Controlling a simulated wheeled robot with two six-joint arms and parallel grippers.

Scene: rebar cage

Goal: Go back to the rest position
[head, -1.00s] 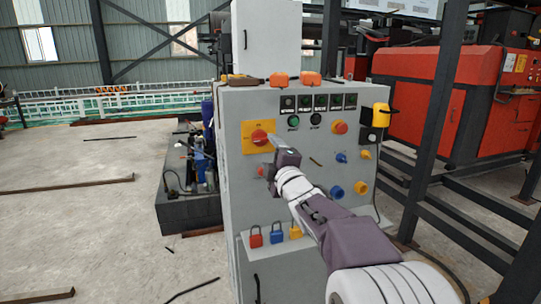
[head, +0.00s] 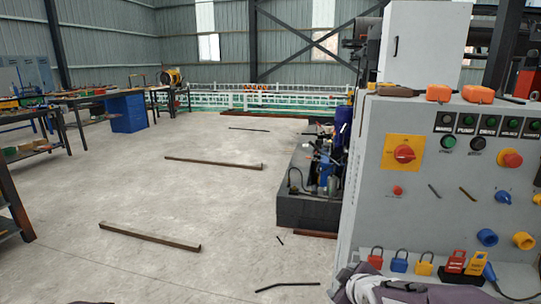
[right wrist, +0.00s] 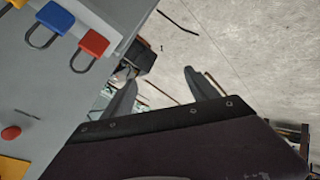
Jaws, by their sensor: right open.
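My right gripper (right wrist: 160,95) shows in the right wrist view with its two fingers apart and nothing between them. It is beside the grey control cabinet, over the floor. In the head view only part of my right arm shows, low at the right in front of the cabinet (head: 360,215). The cabinet carries a red rotary switch on a yellow plate (head: 404,153). Red, blue and yellow padlocks hang below; the blue padlock (right wrist: 55,17) and red padlock (right wrist: 95,43) show in the right wrist view. My left gripper is in neither view.
A dark machine base (head: 310,208) stands left of the cabinet. Steel bars lie on the floor, one of them near the middle left (head: 150,236). Workbenches (head: 75,97) stand at the far left. The open floor between has free room.

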